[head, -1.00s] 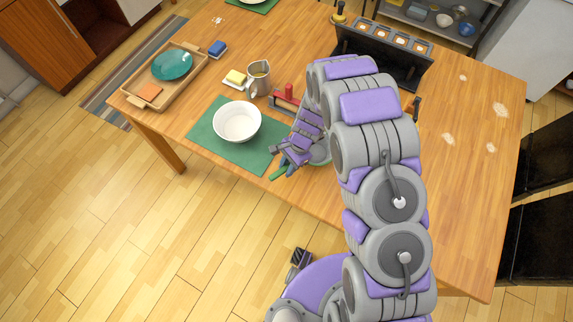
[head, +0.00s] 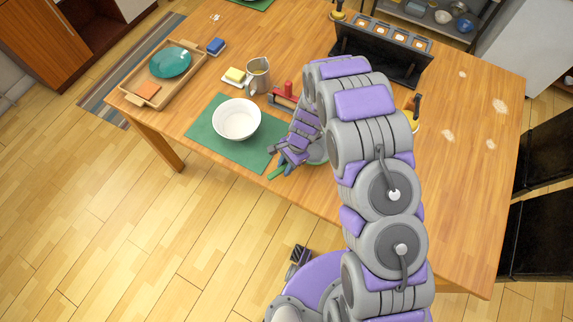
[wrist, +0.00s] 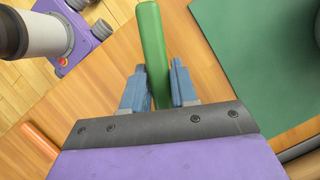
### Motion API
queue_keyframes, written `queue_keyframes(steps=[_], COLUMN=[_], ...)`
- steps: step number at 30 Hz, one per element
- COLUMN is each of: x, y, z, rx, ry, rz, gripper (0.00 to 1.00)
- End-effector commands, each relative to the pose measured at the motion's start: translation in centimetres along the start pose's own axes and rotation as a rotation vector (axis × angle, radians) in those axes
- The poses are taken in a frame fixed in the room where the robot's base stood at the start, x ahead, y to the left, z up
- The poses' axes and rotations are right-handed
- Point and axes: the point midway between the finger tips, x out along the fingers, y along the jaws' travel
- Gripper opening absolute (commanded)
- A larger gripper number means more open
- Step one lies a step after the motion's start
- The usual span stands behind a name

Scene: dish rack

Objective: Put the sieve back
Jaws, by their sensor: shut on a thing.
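The sieve has a green handle, which shows in the wrist view (wrist: 151,38) between my two blue-grey fingers. My gripper (wrist: 157,86) is shut on this handle. In the head view my gripper (head: 285,160) is low over the near edge of the table, beside the green mat. The handle end (head: 276,173) sticks out towards the front there. A pale green rounded part (head: 318,154), likely the sieve's bowl, shows partly behind my arm; the rest is hidden. I cannot tell whether it touches the table.
A white bowl (head: 237,119) stands on the green mat (head: 205,124). Behind are a jug (head: 258,75), a butter dish (head: 234,77) and a red-topped object (head: 287,92). A black rack (head: 347,65) stands at the back. A wooden tray (head: 147,103) is left. The table's right side is mostly clear.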

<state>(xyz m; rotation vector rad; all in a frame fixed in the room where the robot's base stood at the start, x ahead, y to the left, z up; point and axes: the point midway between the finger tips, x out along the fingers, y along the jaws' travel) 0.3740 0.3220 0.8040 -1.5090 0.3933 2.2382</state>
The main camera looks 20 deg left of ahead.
Motion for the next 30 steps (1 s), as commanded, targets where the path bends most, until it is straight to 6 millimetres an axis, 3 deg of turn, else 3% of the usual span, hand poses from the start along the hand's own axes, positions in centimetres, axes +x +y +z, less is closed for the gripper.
queue_keyframes(steps=[5,6,15,26,30], x=[0.17,0.11,-0.01,0.16,0.1], y=[0.04,0.07,0.21,0.01,0.08], z=[-0.11,-0.13,-0.18,-0.09,-0.12], rx=[0.0,0.0,-0.001,0.0,0.0], ry=[0.0,0.0,-0.002,0.0,-0.001], rz=[-0.001,-0.002,-0.004,-0.001,-0.002], gripper=[0.0,0.31,0.58,0.57,0.43])
